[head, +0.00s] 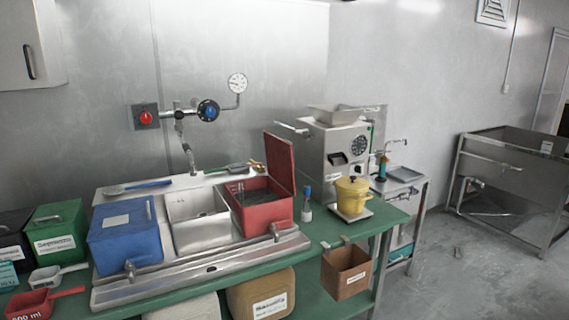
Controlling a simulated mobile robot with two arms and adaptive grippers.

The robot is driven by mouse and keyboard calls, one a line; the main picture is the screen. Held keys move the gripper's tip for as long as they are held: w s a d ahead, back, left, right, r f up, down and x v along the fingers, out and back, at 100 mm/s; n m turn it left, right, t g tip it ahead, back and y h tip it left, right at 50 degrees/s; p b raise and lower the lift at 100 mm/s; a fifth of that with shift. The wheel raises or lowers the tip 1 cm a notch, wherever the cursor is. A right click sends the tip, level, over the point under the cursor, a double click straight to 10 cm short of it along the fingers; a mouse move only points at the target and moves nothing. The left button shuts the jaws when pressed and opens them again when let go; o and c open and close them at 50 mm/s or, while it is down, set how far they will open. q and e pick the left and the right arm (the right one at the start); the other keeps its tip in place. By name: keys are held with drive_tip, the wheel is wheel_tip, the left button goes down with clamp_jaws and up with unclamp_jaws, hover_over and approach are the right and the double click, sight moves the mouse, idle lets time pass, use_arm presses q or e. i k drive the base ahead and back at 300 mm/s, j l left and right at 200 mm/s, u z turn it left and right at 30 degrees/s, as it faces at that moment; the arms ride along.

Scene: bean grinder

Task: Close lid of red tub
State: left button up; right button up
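The red tub (264,218) sits in the right bay of the metal counter unit, right of the open steel basin. Its red lid (280,164) stands raised, hinged up along the tub's right side. Dark contents show inside the tub. A tap-like handle sits at the tub's front. Neither of my grippers is in the head view.
A blue tub (126,238) with its lid down stands left of the steel basin (197,218). A small bottle (307,206) and a yellow pot (352,194) stand right of the red tub, with the grinder (334,150) behind. A brown bin (345,272) hangs at the front.

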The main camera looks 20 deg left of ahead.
sight(279, 152)
drive_tip(key=i+l+u, duration=0.1)
drive_tip(key=u, duration=0.3)
drive_tip(key=i+l+u, duration=0.1)
drive_tip(key=u, duration=0.25)
drive_tip(key=l+u, duration=0.2)
drive_tip(key=u, duration=0.2)
drive_tip(key=i+l+u, duration=0.15)
drive_tip(key=l+u, duration=0.25)
drive_tip(key=l, duration=0.9)
drive_tip(key=l+u, duration=0.35)
drive_tip(key=l, duration=0.95)
